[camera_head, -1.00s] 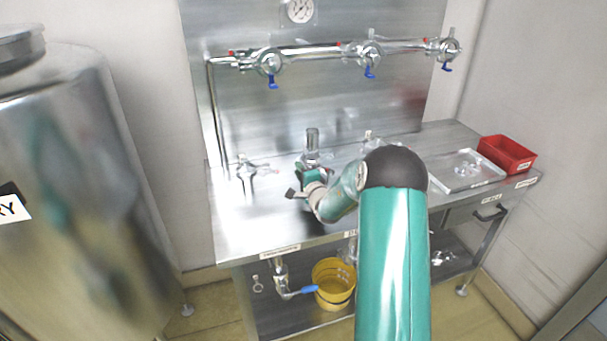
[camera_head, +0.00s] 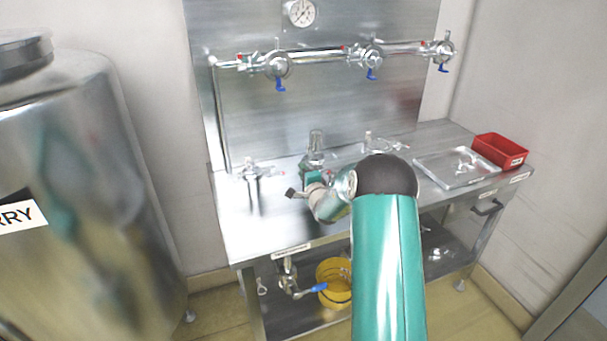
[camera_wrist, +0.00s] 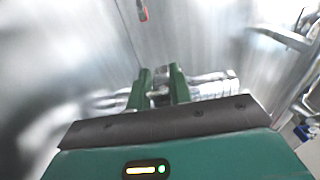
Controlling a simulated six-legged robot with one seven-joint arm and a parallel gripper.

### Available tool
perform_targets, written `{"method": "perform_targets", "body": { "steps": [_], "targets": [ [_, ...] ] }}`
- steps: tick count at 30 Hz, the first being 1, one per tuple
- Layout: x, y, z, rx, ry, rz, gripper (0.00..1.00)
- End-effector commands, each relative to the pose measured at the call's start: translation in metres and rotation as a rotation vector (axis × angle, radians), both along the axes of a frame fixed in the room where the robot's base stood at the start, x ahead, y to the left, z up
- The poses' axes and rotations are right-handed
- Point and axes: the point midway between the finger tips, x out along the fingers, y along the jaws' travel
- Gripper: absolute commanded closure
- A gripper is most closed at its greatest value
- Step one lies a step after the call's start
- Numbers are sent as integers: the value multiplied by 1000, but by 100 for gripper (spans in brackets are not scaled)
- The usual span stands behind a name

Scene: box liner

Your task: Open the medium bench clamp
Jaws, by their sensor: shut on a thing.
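Three shiny metal clamps stand along the bench: a left clamp (camera_head: 255,170), a middle clamp (camera_head: 316,142) and a right clamp (camera_head: 384,143). I cannot tell by size which is the medium one. My gripper (camera_head: 311,178) is at the middle clamp and partly hides its lower part. In the wrist view, the green fingers of my gripper (camera_wrist: 160,86) are shut on a metal part of that clamp (camera_wrist: 210,88), which sticks out to the right of the fingers. The part between the fingers is mostly hidden.
Behind the bench (camera_head: 236,220) is a pipe with blue-handled valves (camera_head: 278,67) and a gauge (camera_head: 301,13). A metal tray (camera_head: 450,175) and red bin (camera_head: 501,150) are at the right. A large steel tank (camera_head: 75,160) stands left; a yellow bucket (camera_head: 335,296) is below.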

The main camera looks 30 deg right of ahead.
Motion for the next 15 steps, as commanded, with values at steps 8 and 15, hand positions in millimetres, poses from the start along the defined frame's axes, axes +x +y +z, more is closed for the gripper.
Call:
{"method": "perform_targets", "body": {
  "steps": [8, 15],
  "targets": [
    [1, 0, 3, -2, -8, 0, 100],
    [0, 0, 2, -2, -5, -2, 60]
  ]
}}
